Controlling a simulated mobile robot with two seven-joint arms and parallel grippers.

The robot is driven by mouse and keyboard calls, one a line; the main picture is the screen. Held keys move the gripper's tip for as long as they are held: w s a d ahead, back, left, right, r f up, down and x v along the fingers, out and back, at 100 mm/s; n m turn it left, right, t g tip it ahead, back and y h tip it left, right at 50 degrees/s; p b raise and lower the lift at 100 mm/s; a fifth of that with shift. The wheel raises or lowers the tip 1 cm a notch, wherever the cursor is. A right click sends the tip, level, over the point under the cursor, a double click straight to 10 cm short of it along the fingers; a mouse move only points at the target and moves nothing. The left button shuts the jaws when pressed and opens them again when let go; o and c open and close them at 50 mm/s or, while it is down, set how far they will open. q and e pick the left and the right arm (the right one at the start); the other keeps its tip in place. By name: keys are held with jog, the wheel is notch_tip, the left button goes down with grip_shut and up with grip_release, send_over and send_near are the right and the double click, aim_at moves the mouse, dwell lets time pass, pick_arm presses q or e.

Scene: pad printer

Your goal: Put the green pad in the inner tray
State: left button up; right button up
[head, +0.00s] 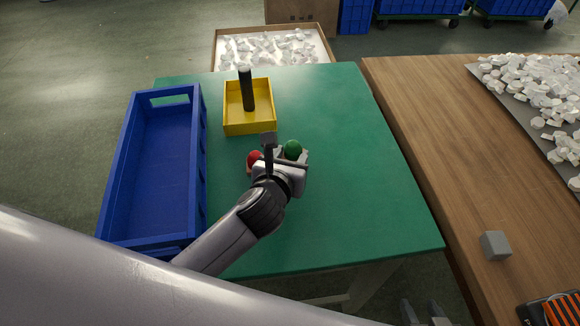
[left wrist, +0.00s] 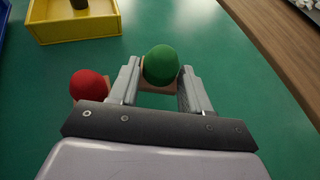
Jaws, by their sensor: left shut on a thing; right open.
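The green pad (head: 292,150), a round dome on a light brown block, is between the fingers of my left gripper (head: 284,152). In the left wrist view the left gripper (left wrist: 160,85) is shut on the pad's block, with the green dome (left wrist: 161,65) above the fingers. A yellow tray (head: 247,128) stands farther back on the green table, with a dark upright cylinder (head: 246,90) in it. The blue tray (head: 203,165) at the left looks empty. My right gripper (head: 425,313) shows only its fingers at the bottom edge, open and apart from the table.
A red pad (left wrist: 88,84) stands just left of my left gripper. A wooden table (head: 425,150) on the right holds a grey cube (head: 495,245) and many white parts. A box of white pieces (head: 216,50) is behind the green table. The green table's right side is clear.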

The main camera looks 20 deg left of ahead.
pick_arm(q)
jog(key=shift+f, duration=1.55)
jog(key=o, duration=1)
jog(key=shift+o, duration=0.2)
jog(key=shift+r, duration=0.15)
